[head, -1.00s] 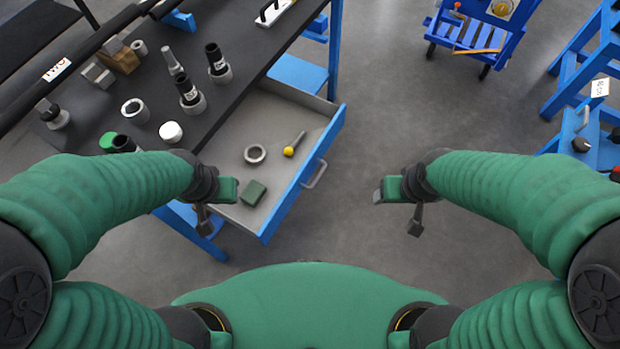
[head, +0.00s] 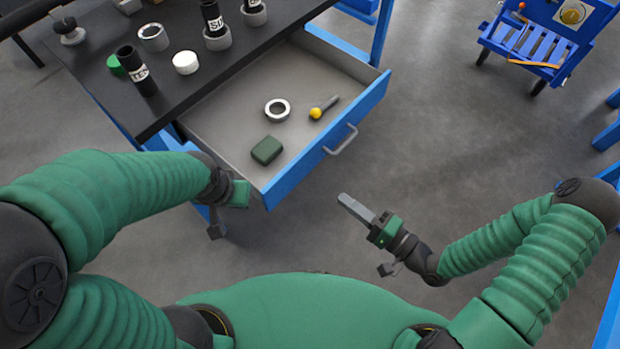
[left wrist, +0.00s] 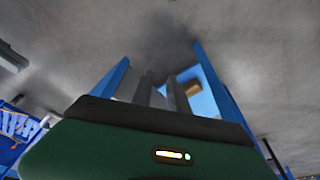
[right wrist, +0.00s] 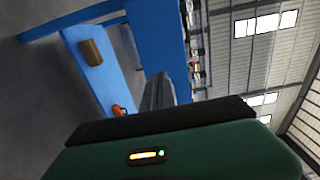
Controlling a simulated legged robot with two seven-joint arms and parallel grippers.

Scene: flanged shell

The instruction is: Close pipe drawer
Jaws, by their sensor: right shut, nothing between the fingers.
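The blue-fronted drawer (head: 292,180) stands pulled out from under the black-topped workbench, in the head view. Its grey metal handle (head: 342,140) is on the outer face. Inside lie a metal ring (head: 277,110), a yellow-ended pin (head: 323,108) and a dark green box (head: 267,150). My right gripper (head: 342,198) is shut and empty, below the handle and in front of the drawer, apart from both, its fingers pointing up-left. My left gripper (head: 216,228) is by the drawer's near-left corner, its fingers partly hidden; the left wrist view shows its fingers (left wrist: 162,92) apart and empty.
The black benchtop (head: 190,90) holds black cylinders in metal rings, a white cap (head: 185,62) and a green cap. A blue cart (head: 525,40) stands at the upper right, and blue framing shows at the right edge. The floor before the drawer is clear.

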